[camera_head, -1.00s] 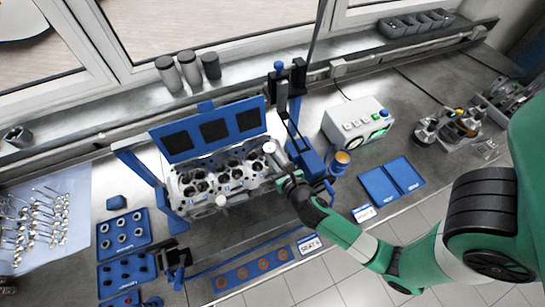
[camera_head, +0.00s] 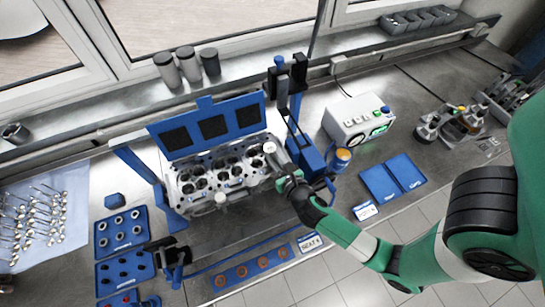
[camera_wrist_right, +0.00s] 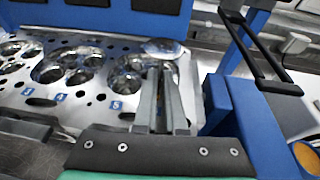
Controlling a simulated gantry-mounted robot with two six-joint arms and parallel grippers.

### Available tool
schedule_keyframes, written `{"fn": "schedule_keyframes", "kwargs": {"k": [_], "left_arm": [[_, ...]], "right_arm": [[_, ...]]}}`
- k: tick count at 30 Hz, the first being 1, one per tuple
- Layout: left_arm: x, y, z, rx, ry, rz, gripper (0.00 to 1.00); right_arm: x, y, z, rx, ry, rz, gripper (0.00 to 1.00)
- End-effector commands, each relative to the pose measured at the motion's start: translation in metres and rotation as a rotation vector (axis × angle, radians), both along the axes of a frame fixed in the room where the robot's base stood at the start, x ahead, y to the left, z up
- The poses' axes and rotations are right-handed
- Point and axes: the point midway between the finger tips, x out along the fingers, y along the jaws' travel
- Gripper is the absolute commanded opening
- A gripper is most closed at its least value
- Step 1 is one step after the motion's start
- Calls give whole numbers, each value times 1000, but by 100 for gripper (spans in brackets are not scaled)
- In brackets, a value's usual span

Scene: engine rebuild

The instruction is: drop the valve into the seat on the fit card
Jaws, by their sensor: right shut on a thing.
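My right gripper (camera_head: 281,170) is at the right end of the cylinder head (camera_head: 222,178). It is shut on a valve; the round shiny valve head (camera_wrist_right: 163,47) shows just beyond the fingertips (camera_wrist_right: 162,72) in the right wrist view. The valve's stem is hidden by the fingers. The valve head appears over the rightmost chamber; whether it touches the deck cannot be told. Small blue number labels (camera_wrist_right: 116,104) mark the chambers. The fit card (camera_head: 310,242) reads "SEAT 4" and lies at the bench's front edge. My left gripper is not in view.
A blue stand (camera_head: 305,150) rises close to the right of the cylinder head, and a blue panel (camera_head: 243,115) stands behind it. Several loose valves lie on a cloth (camera_head: 75,205) at left. Blue trays (camera_head: 103,253) and a grey tester box (camera_head: 350,108) flank the stand.

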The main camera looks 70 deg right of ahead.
Motion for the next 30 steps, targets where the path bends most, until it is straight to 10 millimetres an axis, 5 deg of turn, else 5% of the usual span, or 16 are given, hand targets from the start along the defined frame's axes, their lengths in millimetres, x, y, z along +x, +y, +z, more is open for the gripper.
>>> {"fn": "schedule_keyframes", "kwargs": {"k": [11,12,17,30], "left_arm": [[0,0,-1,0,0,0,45],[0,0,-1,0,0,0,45],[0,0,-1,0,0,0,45],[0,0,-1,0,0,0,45]], "right_arm": [[0,0,-2,0,0,0,0],[0,0,-2,0,0,0,13],[0,0,-2,0,0,0,42],[-8,10,1,1,2,4,43]]}}
